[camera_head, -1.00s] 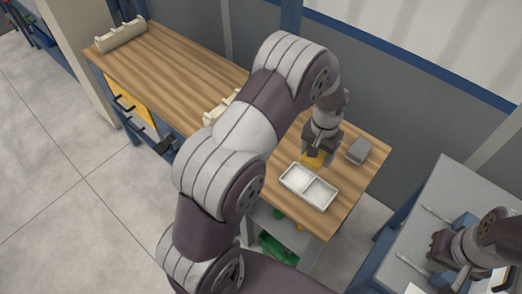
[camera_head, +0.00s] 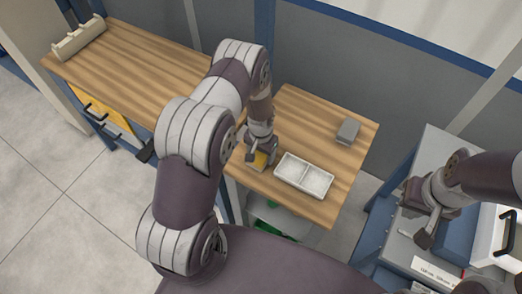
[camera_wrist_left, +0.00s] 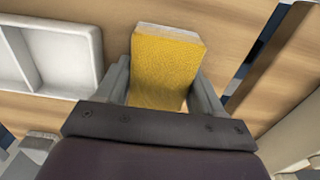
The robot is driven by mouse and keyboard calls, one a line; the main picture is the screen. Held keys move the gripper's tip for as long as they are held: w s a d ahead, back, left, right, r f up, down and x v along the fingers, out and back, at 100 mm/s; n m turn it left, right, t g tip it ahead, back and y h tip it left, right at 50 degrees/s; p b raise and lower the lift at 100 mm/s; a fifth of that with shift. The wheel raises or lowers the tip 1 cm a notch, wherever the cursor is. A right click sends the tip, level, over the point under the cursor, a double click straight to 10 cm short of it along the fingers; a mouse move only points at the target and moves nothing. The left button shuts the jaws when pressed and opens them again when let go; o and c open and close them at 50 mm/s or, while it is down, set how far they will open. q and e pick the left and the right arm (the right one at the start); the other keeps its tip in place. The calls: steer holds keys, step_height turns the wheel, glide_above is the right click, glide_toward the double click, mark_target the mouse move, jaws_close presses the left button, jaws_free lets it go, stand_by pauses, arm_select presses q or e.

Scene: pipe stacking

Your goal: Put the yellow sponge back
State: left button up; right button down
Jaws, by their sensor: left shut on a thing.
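The yellow sponge (camera_head: 261,160) is between the fingers of my left gripper (camera_head: 260,156), left of the white two-compartment tray (camera_head: 303,174) on the wooden table. In the left wrist view the sponge (camera_wrist_left: 167,68), with a pale far layer, sits between the two grey fingers of the left gripper (camera_wrist_left: 160,88), which is shut on it. The tray (camera_wrist_left: 92,45) is to the left there. I cannot tell whether the sponge touches the table. My right gripper (camera_head: 420,222) is over the grey surface at the right; its fingers are too small to read.
A grey block (camera_head: 348,131) lies on the wooden table (camera_head: 310,113) behind the tray. The right-hand grey workbench (camera_head: 432,150) stands apart. Bare wood lies between tray and block.

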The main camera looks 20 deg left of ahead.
arm_select(q)
steer(key=shift+d, duration=0.15)
steer(key=shift+s, duration=0.1)
steer(key=o, duration=0.9)
steer(key=shift+f, duration=0.15)
steer(key=shift+o, duration=0.2)
